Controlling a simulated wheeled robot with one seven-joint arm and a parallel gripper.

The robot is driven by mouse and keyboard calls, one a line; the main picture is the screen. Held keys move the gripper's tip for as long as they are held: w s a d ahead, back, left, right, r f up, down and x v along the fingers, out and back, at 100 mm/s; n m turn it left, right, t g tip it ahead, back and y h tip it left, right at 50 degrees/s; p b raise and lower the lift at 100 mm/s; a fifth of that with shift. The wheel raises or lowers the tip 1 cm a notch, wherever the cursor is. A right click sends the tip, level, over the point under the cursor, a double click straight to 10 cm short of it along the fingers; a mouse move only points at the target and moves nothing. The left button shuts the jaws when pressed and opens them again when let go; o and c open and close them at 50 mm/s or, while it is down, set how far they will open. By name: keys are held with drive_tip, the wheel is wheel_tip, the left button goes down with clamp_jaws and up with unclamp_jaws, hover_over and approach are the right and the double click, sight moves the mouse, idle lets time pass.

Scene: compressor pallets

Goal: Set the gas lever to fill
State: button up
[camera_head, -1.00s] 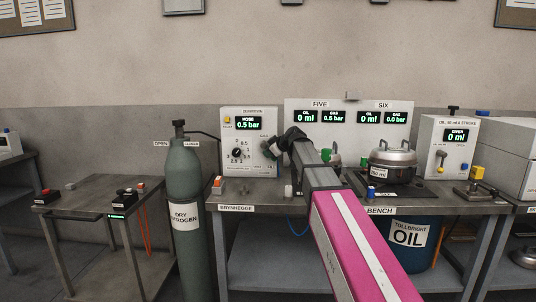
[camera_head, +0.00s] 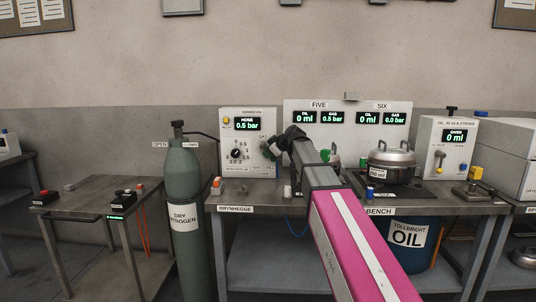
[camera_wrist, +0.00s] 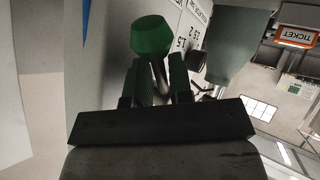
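The gas panel (camera_head: 256,122) is a white box on the bench, with a HOSE display reading 0.5 bar and a round dial. My gripper (camera_head: 269,151) is at the panel's lower right and covers much of the lever area there. In the wrist view the gas lever (camera_wrist: 152,36) shows as a green knob on a pale stem. My gripper's two fingers (camera_wrist: 160,78) stand close together on either side of the stem, below the knob, and appear shut on it. The lever's exact setting mark is hidden by my gripper.
A green gas cylinder (camera_head: 185,235) stands left of the bench (camera_head: 285,196). Right of my arm, a metal pot-like compressor (camera_head: 391,158) sits under the FIVE and SIX display board (camera_head: 345,139). An oil panel (camera_head: 446,148) stands farther right. A low table (camera_head: 85,190) is at left.

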drive_tip(key=v, duration=1)
drive_tip(key=shift+s, duration=0.1)
